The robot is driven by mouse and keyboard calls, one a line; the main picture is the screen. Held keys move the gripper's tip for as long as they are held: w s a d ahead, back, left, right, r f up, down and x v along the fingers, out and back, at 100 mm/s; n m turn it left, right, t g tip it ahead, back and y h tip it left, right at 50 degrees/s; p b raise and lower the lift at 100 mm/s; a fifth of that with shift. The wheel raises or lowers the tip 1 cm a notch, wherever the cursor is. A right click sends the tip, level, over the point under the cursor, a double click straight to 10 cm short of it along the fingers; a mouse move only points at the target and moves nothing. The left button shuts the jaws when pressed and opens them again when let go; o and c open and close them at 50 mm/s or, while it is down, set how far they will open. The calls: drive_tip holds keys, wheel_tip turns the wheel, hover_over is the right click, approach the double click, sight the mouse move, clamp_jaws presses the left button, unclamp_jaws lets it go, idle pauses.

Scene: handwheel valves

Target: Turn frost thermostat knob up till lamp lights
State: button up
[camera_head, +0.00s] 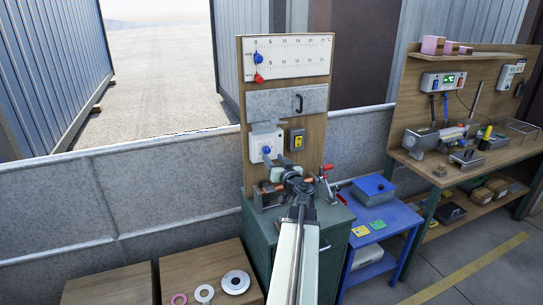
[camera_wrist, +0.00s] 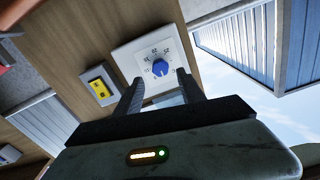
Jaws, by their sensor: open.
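The thermostat is a white square plate with a round blue knob and a ring of dark numbers; it is on the wooden board. In the wrist view the blue knob (camera_wrist: 160,68) lies ahead of my gripper (camera_wrist: 160,88), seen between its two fingertips. The fingers are apart with nothing held; whether they touch the plate I cannot tell. In the head view the blue knob (camera_head: 266,150) shows just left of my gripper (camera_head: 283,166). A yellow and black box (camera_head: 296,139) sits right of the thermostat. I cannot make out a lit lamp on the plate.
Above is a white scale panel (camera_head: 288,58) with a blue and a red slider. A grey panel with a handle (camera_head: 299,103) is below it. A green cabinet (camera_head: 330,225) stands beneath, with a red-handled clamp (camera_head: 327,170). A blue cart (camera_head: 375,205) stands right.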

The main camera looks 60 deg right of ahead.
sight(267, 151)
drive_tip(key=shift+x, duration=2.45)
drive_tip(key=c, duration=1)
